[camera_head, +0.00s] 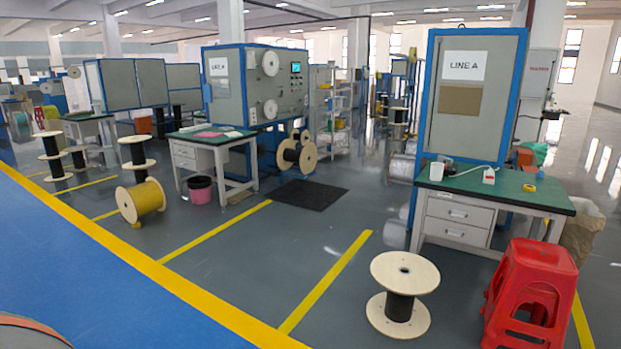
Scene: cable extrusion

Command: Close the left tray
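Two green-topped work desks show in the head view, and I cannot tell which part is the left tray. The left desk (215,139) stands in the middle distance, with a stack of pale drawers (185,157) under its left side. These drawers look flush, but they are too small to be sure. The right desk (500,184) is nearer, with an upper drawer (458,204) and a lower drawer (450,233) with metal handles. Both look shut or nearly so. Neither of my grippers is in view.
A wooden spool (405,275) and red stools (532,290) stand before the right desk. The blue floor lane (90,270) and the grey floor between the desks are mostly clear.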

